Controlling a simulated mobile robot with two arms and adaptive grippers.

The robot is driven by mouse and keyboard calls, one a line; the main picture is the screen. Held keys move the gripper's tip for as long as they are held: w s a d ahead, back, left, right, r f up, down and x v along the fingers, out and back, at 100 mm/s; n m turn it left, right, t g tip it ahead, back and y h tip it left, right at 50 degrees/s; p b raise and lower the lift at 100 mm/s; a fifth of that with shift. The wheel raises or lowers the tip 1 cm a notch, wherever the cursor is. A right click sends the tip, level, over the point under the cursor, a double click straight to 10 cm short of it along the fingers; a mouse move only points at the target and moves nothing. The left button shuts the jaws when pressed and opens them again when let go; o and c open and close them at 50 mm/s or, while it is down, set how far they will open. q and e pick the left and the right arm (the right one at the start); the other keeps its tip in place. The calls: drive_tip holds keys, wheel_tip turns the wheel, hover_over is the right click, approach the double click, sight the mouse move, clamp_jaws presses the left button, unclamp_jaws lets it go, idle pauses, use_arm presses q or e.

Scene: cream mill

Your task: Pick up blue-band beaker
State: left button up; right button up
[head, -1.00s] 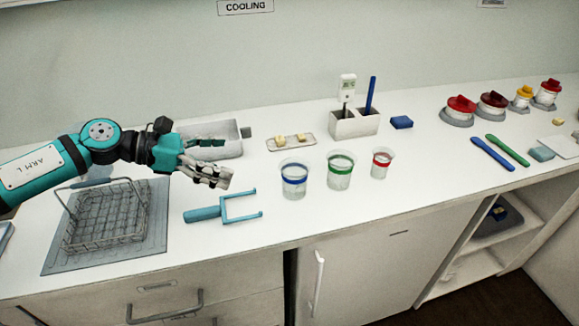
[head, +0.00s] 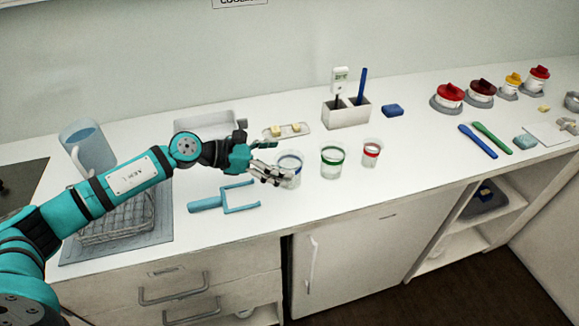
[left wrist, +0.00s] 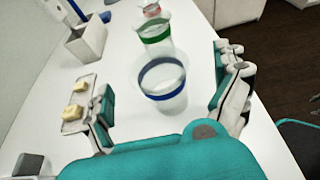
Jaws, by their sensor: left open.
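The blue-band beaker (head: 290,166) is a clear cup with a blue ring, standing upright on the white counter. My left gripper (head: 270,160) is at its left side in the head view, its fingers partly covering it. In the left wrist view the blue-band beaker (left wrist: 164,84) stands ahead, between the two spread fingers of my left gripper (left wrist: 170,100). The gripper is open and holds nothing. Whether a finger touches the beaker, I cannot tell.
A green-band beaker (head: 332,158) and a red-band beaker (head: 371,152) stand right of it. A small tray with yellow pieces (head: 272,136) lies behind. A blue fork-shaped tool (head: 206,203) lies at front left. A two-slot holder (head: 345,114) stands at the back.

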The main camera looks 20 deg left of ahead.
sight(300, 161)
use_arm(q)
drive_tip(key=x, duration=0.3)
drive_tip(key=shift+w+d+p, duration=0.15)
drive_tip(key=shift+w+p, duration=0.1)
drive_tip(key=shift+p, duration=0.15)
drive_tip(key=shift+s, duration=0.1)
drive_tip(key=c, duration=1.3)
